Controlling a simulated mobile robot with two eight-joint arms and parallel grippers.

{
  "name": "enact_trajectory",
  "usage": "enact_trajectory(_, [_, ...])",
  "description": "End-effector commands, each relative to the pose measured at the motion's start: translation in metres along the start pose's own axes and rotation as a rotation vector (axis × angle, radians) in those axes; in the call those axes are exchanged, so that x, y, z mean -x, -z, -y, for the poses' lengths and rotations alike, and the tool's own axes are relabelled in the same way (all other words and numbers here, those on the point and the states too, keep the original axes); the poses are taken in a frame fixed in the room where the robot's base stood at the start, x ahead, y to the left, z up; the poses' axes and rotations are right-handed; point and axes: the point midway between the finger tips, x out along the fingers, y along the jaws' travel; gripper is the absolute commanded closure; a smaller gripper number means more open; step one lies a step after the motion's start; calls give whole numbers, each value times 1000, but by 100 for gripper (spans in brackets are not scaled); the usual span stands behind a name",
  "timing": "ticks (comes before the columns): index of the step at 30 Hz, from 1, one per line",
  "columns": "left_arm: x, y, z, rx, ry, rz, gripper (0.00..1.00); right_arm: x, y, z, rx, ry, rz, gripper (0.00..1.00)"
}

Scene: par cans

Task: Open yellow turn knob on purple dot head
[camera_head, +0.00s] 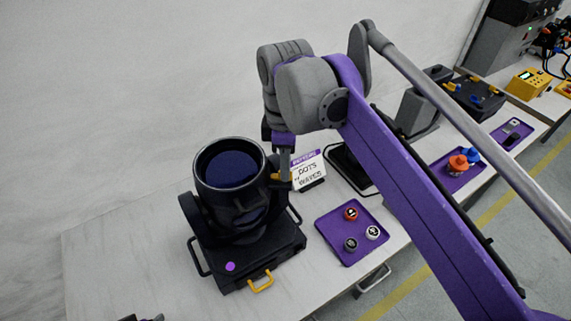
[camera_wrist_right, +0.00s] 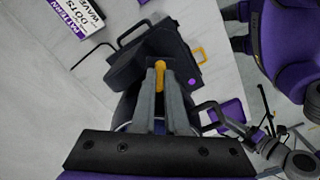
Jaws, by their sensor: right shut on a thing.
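The black lamp head (camera_head: 232,190) with a purple dot (camera_head: 230,267) on its base stands on the white table, its round lens facing up. The dot also shows in the right wrist view (camera_wrist_right: 192,82). My right gripper (camera_head: 282,172) is at the right side of the lamp head, pointing down. Its fingers (camera_wrist_right: 160,88) are shut on the yellow turn knob (camera_wrist_right: 160,74), which sits between the tips at the side of the head. In the head view the knob (camera_head: 275,177) is partly hidden. A small part of my left gripper (camera_head: 142,318) seems to show at the bottom edge.
A pattern card (camera_head: 309,170) stands behind the gripper. A purple tray (camera_head: 335,246) with several round pieces lies right of the lamp. The base has a yellow handle (camera_head: 262,282). Another tray (camera_head: 447,183) and a yellow box (camera_head: 529,84) are farther right. The table's left part is clear.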

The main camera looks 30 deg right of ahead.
Motion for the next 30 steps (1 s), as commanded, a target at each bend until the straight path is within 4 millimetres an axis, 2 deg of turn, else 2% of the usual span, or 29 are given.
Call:
enact_trajectory(8, [5,5,0,0,0,-4,50,1,0,0,-159,0,0,100])
enact_trajectory(30, [18,20,0,0,0,-17,50,1,0,0,-854,0,0,100])
